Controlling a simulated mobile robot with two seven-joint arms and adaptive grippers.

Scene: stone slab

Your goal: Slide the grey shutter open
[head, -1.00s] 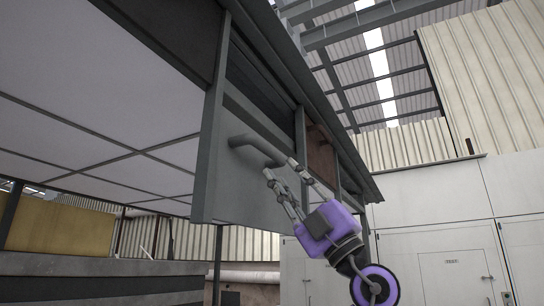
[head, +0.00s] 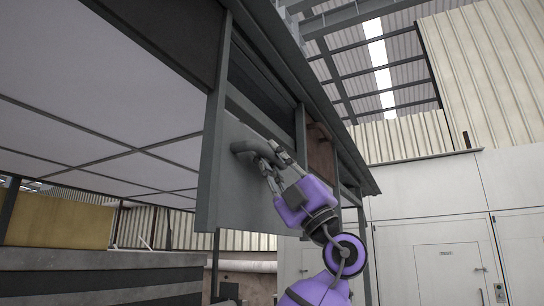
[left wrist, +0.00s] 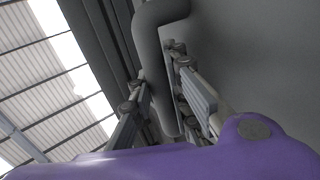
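The grey shutter (head: 238,200) is a flat panel hanging under a dark rail in the middle of the head view; its face fills the right of the left wrist view (left wrist: 260,60). A bent grey bar handle (head: 246,146) stands out from its upper part. My left gripper (head: 275,157), with its purple body, is up at the handle. In the left wrist view the handle (left wrist: 150,50) runs down between the two fingers (left wrist: 162,80), which stand apart on either side of it. Whether either finger touches it is unclear. My right gripper is not in view.
A dark overhanging roof edge (head: 290,80) and rail run above the shutter. A brown panel (head: 320,150) sits beyond it to the right. White walls with doors (head: 440,270) stand behind. A stone-like ledge (head: 100,280) is at lower left.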

